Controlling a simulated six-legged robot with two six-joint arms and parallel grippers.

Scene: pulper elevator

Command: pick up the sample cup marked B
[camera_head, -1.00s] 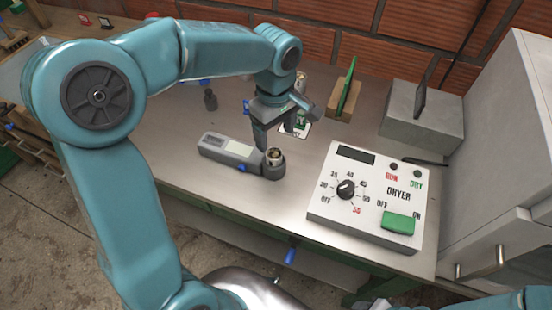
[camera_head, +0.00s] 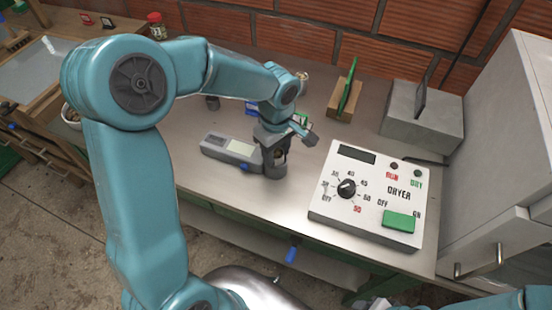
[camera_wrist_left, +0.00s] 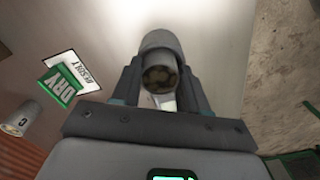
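A cup with brown contents (camera_wrist_left: 160,77) sits in the round grey well (camera_wrist_left: 161,42) at the end of a handheld grey meter (camera_head: 231,149) on the bench. No letter on this cup is readable. My left gripper (camera_head: 276,152) points down over the well and mostly hides the cup in the head view. In the left wrist view its two fingers (camera_wrist_left: 161,88) stand apart on either side of the cup; contact with it cannot be made out. Another cup, marked C (camera_wrist_left: 18,121), lies at the left of the wrist view. My right gripper is not in view.
A white dryer panel (camera_head: 370,190) with a knob and green switch is just right of the gripper. A green card in a wooden stand (camera_head: 345,103) and a grey block (camera_head: 422,115) stand behind. A jar (camera_head: 156,26) is at the back left.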

